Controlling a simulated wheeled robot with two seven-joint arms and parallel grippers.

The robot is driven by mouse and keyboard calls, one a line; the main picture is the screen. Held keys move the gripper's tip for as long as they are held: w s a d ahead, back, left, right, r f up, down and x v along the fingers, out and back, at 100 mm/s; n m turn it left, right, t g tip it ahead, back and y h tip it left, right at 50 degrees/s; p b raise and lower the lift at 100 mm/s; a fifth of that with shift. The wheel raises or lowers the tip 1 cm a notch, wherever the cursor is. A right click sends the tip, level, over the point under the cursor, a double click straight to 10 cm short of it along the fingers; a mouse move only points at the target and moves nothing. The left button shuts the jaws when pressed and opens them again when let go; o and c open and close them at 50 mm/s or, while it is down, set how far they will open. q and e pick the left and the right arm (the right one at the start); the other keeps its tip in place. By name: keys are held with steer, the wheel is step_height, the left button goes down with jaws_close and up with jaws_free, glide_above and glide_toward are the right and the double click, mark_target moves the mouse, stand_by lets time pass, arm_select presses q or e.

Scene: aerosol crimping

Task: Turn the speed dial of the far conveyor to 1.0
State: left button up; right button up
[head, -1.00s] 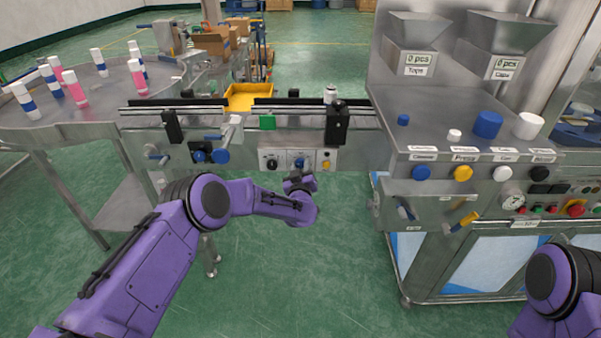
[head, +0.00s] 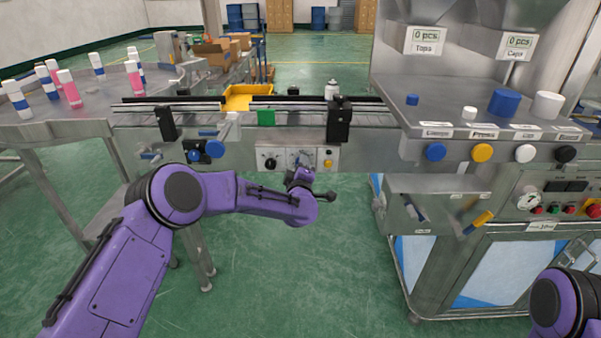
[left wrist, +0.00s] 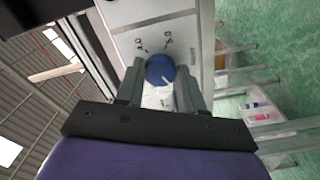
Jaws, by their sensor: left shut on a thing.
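The blue speed dial (left wrist: 160,70) is on a pale panel, between the two fingers in the left wrist view. A white pointer line on its face runs toward the lower right. The scale marks are too small to read. In the head view the control panel (head: 325,153) is on the front of the conveyor (head: 290,135). My left gripper (head: 300,168) is in front of this panel and mostly hides the dial there. In the left wrist view the left gripper (left wrist: 160,82) is shut on the dial. My right gripper is out of view.
The crimping machine (head: 480,195) stands at the right. A round table (head: 40,130) with bottles is at the left. Floor below the panel is clear.

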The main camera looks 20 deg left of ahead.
arm_select(q)
steer(key=shift+n, duration=0.4)
steer(key=o, duration=1)
steer(key=shift+o, duration=0.2)
steer(key=shift+s, duration=0.1)
steer(key=b+v, duration=0.1)
steer(key=v, duration=0.9)
steer(key=shift+s, duration=0.2)
